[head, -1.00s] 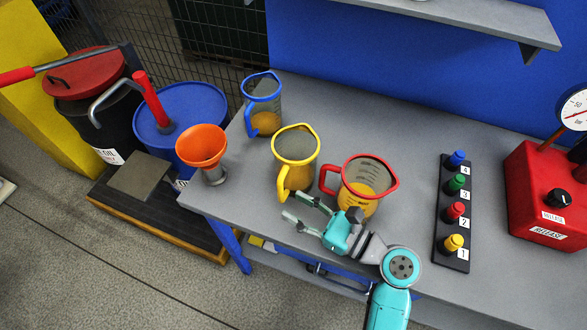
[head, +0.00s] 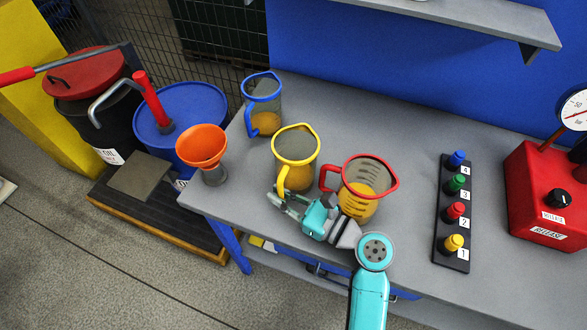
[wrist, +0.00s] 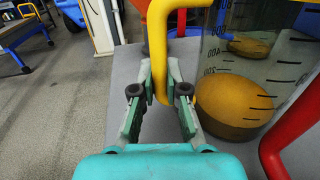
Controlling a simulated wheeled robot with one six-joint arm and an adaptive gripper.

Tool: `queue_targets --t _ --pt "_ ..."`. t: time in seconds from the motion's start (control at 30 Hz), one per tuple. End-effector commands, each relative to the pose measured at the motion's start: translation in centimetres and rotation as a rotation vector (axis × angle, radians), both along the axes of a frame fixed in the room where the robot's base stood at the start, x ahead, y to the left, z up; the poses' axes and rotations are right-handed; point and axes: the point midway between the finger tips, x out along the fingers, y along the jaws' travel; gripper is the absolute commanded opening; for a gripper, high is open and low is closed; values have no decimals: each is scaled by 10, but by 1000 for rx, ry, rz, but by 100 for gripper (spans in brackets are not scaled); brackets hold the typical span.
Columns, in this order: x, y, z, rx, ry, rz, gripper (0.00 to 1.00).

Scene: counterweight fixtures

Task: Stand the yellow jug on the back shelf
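The yellow jug (head: 297,145) stands upright on the grey bench between the blue and red jugs, with orange liquid inside and its handle facing the front left. In the wrist view, its clear marked body (wrist: 245,75) is at the right, and its yellow handle (wrist: 160,50) comes down between my finger tips. My gripper (head: 279,196) is open at the handle, low over the bench's front edge; it also shows in the wrist view (wrist: 161,82). I cannot tell whether either finger touches the handle. The grey back shelf (head: 490,22) is on the blue wall at upper right, partly out of view.
The red jug (head: 365,185) is close on the right, its handle (wrist: 285,140) near my gripper. The blue jug (head: 262,100) stands behind. An orange funnel (head: 202,145) is at left. A knob strip (head: 455,212) and red gauge box (head: 545,195) are at right.

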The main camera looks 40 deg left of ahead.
Motion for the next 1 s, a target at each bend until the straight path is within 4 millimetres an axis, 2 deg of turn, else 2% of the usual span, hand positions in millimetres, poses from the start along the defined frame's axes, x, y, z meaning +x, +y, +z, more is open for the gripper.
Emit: queue_targets --t 0.57,0.77,1.0 --pt "0 0 5 1 -2 0 0" --pt "0 0 16 1 -4 0 0" --pt "0 0 39 2 -4 1 0"
